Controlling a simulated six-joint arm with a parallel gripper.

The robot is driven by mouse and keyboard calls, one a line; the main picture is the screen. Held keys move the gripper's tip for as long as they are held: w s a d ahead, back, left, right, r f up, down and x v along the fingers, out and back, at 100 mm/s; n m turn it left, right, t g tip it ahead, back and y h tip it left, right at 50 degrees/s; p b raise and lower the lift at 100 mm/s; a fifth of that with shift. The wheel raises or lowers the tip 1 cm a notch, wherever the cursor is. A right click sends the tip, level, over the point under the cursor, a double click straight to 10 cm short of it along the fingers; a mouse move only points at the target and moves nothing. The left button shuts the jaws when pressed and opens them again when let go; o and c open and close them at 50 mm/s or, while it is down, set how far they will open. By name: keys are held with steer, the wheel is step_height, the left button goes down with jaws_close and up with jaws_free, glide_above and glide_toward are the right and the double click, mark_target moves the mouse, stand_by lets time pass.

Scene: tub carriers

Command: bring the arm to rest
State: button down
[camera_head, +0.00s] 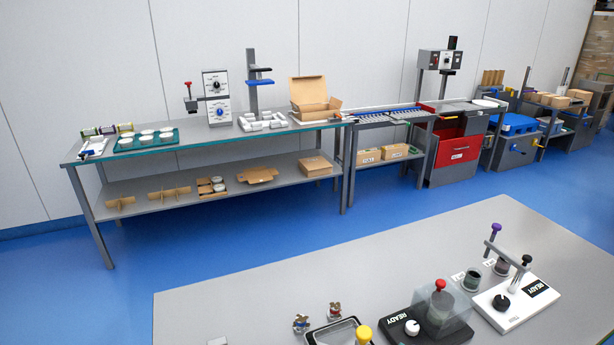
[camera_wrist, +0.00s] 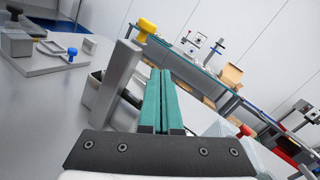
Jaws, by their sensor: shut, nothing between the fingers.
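My gripper (camera_wrist: 161,74) shows in the wrist view as two green fingers lying side by side above a dark mounting plate. The fingers are shut with nothing between them. They point away over a grey table top (camera_wrist: 55,115) and touch nothing that I can make out. A grey upright block (camera_wrist: 118,82) stands close on their left, and a yellow knob (camera_wrist: 147,26) shows just beyond it. My gripper does not show in the head view.
In the head view the near table (camera_head: 240,300) has a clear left part. On it stand a black READY device (camera_head: 405,325), a white READY device (camera_head: 515,300) and a black-rimmed tray (camera_head: 338,332). A long workbench (camera_head: 215,149) stands behind, across blue floor.

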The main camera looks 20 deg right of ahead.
steer(key=s+a+r+n+g+h, duration=0.2)
steer(key=s+a+n+g, duration=0.3)
steer(key=a+n+g, duration=0.3)
steer(key=s+a+r+n+g+h, duration=0.2)
steer(key=s+a+n+g, duration=0.4)
steer(key=a+n+g, duration=0.3)
steer(key=shift+a+r+n+g+h, duration=0.4)
steer(key=shift+a+n, duration=1.7)
steer(key=shift+a, duration=1.4)
steer(key=shift+s+r, duration=0.1)
